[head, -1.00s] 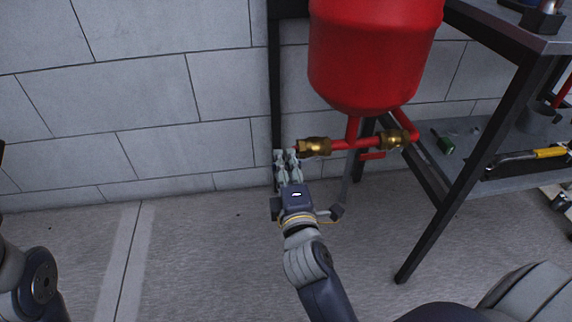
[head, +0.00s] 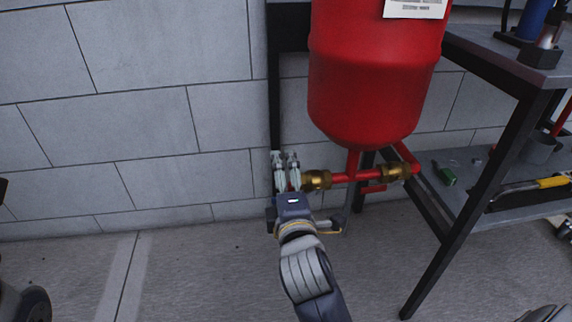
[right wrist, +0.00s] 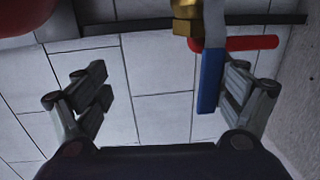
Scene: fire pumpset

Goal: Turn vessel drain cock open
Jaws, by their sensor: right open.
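The red vessel (head: 365,85) hangs above a red pipe (head: 345,177) with a brass fitting (head: 318,180) on the left and another brass valve (head: 396,172) on the right. A red lever (head: 373,188) sits below the pipe. My right gripper (head: 285,165) is at the pipe's left end, beside the left fitting. In the right wrist view it is open (right wrist: 165,98), and a blue lever (right wrist: 210,80) on a brass fitting (right wrist: 187,18) reaches between its fingers, nearer the right finger. Contact cannot be told. My left gripper is not in view.
A dark frame post (head: 273,90) stands behind the gripper against the grey block wall (head: 150,130). A black-framed bench (head: 450,215) with tools stands on the right.

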